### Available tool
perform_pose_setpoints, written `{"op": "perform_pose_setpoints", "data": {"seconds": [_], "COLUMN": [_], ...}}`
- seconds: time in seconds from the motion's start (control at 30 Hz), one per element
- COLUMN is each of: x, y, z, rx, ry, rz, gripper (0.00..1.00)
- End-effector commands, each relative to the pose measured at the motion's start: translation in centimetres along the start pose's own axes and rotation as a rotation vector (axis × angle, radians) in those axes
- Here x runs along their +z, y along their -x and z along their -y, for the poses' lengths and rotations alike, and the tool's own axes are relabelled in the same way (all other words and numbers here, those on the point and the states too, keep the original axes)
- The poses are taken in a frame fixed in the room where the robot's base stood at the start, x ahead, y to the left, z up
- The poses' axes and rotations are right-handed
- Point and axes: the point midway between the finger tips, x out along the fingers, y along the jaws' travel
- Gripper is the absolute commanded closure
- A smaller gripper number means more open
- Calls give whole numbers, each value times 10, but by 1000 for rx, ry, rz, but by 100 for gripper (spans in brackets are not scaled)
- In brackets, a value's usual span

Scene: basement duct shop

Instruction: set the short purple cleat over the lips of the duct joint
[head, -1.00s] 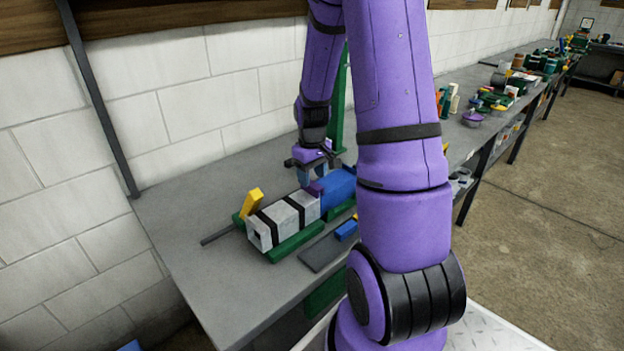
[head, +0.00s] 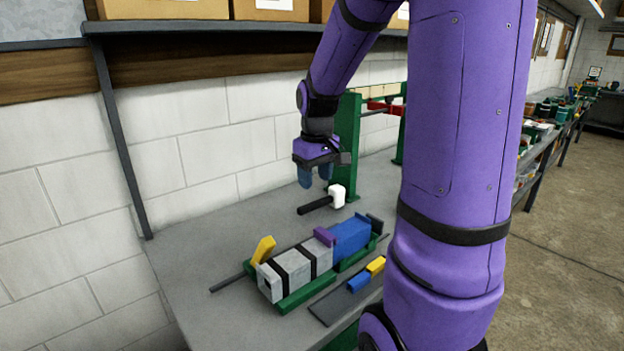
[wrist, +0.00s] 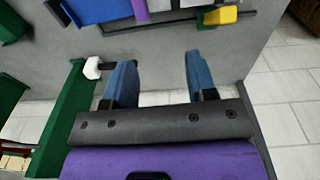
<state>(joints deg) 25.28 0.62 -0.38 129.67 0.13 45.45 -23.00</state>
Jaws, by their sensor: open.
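The short purple cleat (head: 325,236) stands at the joint between the grey duct piece (head: 309,259) and the blue duct piece (head: 350,238). It looks upright across the joint; how far it sits over the lips is too small to tell. In the wrist view a strip of the cleat (wrist: 140,10) shows at the top edge beside the blue piece (wrist: 95,10). My gripper (head: 317,178) is open and empty, raised above the bench behind the duct. Its blue fingers (wrist: 157,82) are spread apart with nothing between them.
The ducts lie in a green cradle (head: 292,302) with a yellow lever (head: 263,249). A mallet with a white head (head: 337,194) lies under my gripper, near a green upright (head: 346,145). A dark tray (head: 330,308) holds a blue and a yellow piece. Bare bench lies to the left.

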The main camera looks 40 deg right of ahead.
Motion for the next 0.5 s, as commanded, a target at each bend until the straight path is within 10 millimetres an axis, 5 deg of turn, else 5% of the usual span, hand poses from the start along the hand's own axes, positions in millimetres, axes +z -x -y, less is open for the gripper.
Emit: {"op": "perform_pose_setpoints", "data": {"seconds": [0.2, 0.5], "x": [30, 92], "y": [57, 107], "z": [61, 125], "rx": [21, 10], "ry": [19, 33], "rz": [-111, -257], "gripper": [48, 48]}}
